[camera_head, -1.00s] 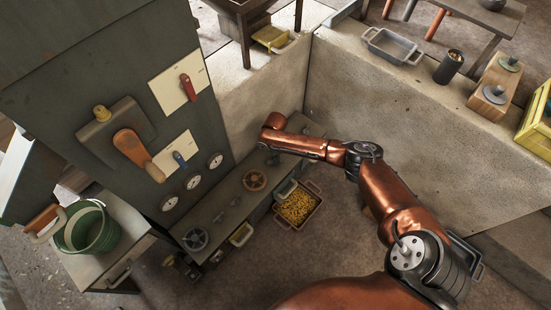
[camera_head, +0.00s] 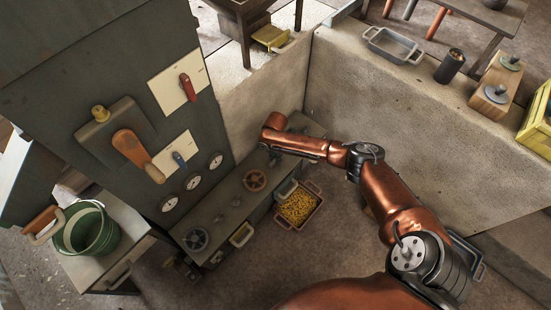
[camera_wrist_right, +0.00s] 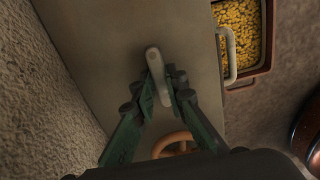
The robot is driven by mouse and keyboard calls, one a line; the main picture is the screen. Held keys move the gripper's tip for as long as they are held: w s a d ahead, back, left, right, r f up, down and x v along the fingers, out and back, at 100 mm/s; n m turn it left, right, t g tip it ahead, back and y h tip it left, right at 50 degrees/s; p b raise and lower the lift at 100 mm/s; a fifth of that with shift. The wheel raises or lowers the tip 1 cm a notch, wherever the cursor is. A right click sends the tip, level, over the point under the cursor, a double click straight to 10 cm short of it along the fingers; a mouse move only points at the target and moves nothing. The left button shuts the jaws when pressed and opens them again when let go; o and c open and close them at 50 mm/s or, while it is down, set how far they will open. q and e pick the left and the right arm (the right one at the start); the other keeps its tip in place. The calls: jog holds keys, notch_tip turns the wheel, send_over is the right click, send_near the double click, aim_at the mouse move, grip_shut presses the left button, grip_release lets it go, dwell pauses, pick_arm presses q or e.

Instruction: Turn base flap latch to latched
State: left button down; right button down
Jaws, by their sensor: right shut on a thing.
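The base flap latch appears to be a small pale grey lever (camera_wrist_right: 153,58) on the flat top of the low base, in the right wrist view. My right gripper (camera_wrist_right: 160,86) has its green fingers closed around this lever, one on each side. The lever's far rounded end sticks out beyond the fingertips. In the head view my copper right arm (camera_head: 385,190) reaches to the far end of the base (camera_head: 225,209); its forearm hides most of the gripper and the lever there. My left gripper is not in view.
An orange-brown handwheel (camera_wrist_right: 175,142) sits close to the gripper, also in the head view (camera_head: 254,180). A tray of yellow pieces (camera_head: 298,206) stands before the base. A concrete wall (camera_head: 400,135) rises behind my arm. The grey panel (camera_head: 60,105) carries levers and gauges.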

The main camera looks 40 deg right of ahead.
jog(key=shift+a, duration=0.15)
jog(key=c, duration=1.9)
grip_release()
jog(key=shift+c, duration=0.2)
jog(key=shift+r, duration=0.1)
notch_tip(320, 180, up, 12)
jog(key=shift+f, duration=0.2)
